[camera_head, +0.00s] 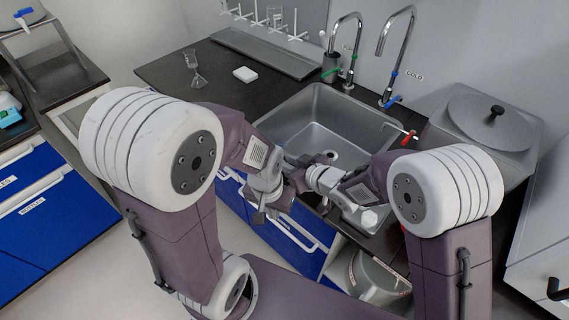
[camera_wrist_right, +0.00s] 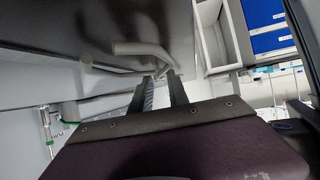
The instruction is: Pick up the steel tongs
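I cannot make out the steel tongs clearly in either view. In the head view my left gripper (camera_head: 260,212) is low, in front of the sink's front edge, and its fingers are too small and shadowed to read. My right gripper (camera_head: 298,178) is just above and to the right of it, over the front edge of the counter. In the right wrist view the two dark fingers of the right gripper (camera_wrist_right: 160,88) stand apart with a gap between them. Grey bent bars (camera_wrist_right: 145,50) show beyond the fingertips. I cannot tell what they belong to.
A steel sink (camera_head: 305,105) is set in the dark counter (camera_head: 165,72). Two taps (camera_head: 352,45) (camera_head: 400,45) stand behind it. A red-handled item (camera_head: 408,136) lies at its right edge. A lidded steel basin (camera_head: 480,125) is at right. Blue drawers (camera_head: 45,215) are at left.

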